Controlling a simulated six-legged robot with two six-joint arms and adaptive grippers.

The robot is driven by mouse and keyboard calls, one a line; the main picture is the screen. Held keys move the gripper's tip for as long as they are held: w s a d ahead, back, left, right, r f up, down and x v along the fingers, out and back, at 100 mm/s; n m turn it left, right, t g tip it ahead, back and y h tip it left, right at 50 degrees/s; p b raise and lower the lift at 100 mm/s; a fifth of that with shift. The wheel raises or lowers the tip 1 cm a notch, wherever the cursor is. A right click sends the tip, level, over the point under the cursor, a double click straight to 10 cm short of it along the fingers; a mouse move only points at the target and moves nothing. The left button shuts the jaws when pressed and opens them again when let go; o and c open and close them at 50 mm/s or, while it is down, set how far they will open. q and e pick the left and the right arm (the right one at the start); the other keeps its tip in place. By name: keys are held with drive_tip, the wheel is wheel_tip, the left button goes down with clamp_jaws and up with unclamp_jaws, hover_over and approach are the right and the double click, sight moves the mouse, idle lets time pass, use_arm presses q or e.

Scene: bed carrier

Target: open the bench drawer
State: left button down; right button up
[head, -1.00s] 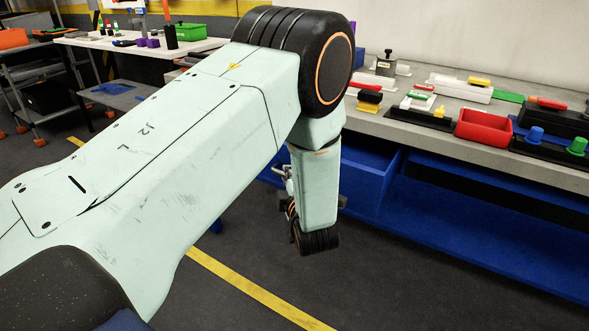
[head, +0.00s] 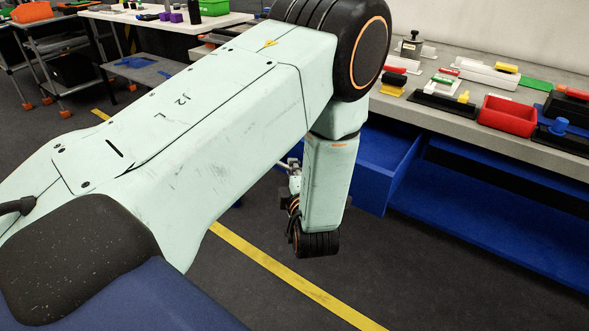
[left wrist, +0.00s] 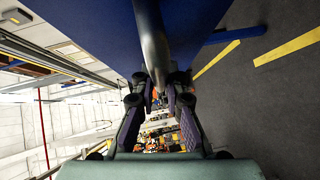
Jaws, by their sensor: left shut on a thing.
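The blue bench drawer (head: 376,160) stands partly pulled out under the grey bench top in the head view; its open top and right side show, and my left arm covers much of its front. In the left wrist view the blue drawer front (left wrist: 95,30) fills the upper part. A grey bar handle (left wrist: 151,35) runs down from the top between the fingers. My left gripper (left wrist: 160,88) is shut on this handle. In the head view, the gripper is mostly hidden behind my wrist link. My right gripper is not in view.
The bench top (head: 450,118) carries a red bin (head: 507,115), black trays and small coloured parts. A blue lower shelf (head: 490,215) lies right of the drawer. Dark floor with a yellow line (head: 290,275) is clear in front. A white table (head: 170,22) stands at back left.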

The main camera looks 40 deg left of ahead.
use_arm(q)
drive_tip(key=c, duration=1.4)
unclamp_jaws()
drive_tip(key=shift+o, duration=0.2)
drive_tip(key=shift+r, duration=0.1)
